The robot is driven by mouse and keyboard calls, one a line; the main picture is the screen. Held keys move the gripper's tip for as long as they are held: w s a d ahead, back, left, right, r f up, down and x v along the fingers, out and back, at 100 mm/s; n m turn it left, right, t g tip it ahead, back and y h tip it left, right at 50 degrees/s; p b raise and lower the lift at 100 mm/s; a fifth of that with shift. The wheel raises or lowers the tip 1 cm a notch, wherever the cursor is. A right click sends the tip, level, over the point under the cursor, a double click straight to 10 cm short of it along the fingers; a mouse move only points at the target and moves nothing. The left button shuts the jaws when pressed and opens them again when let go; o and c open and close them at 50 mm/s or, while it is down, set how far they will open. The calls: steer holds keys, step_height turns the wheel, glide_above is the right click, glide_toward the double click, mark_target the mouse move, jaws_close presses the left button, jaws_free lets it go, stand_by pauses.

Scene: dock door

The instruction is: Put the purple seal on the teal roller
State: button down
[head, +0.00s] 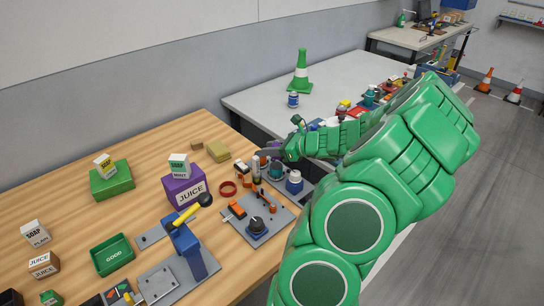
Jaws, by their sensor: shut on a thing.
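My gripper (270,154) is at the end of my green arm, over the right end of the wooden table. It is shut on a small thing. A bit of purple, which looks like the purple seal (273,144), shows at its jaws, and the rest is hidden. A small teal cylinder, which looks like the teal roller (275,169), stands just below the gripper on a grey plate. I cannot tell whether the seal touches it.
A blue and white round part (294,182) stands right of the roller. Orange and white upright parts (242,171) and a red ring (228,188) lie to the left.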

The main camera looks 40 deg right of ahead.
mark_target(272, 164)
steer(key=shift+w+d+f, duration=0.1)
steer(key=shift+w+f, duration=0.05)
steer(key=shift+f, duration=1.6)
steer(key=shift+f, duration=0.1)
steer(key=c, duration=0.8)
jaws_free()
steer(key=shift+c, duration=0.2)
steer(key=v, duration=1.2)
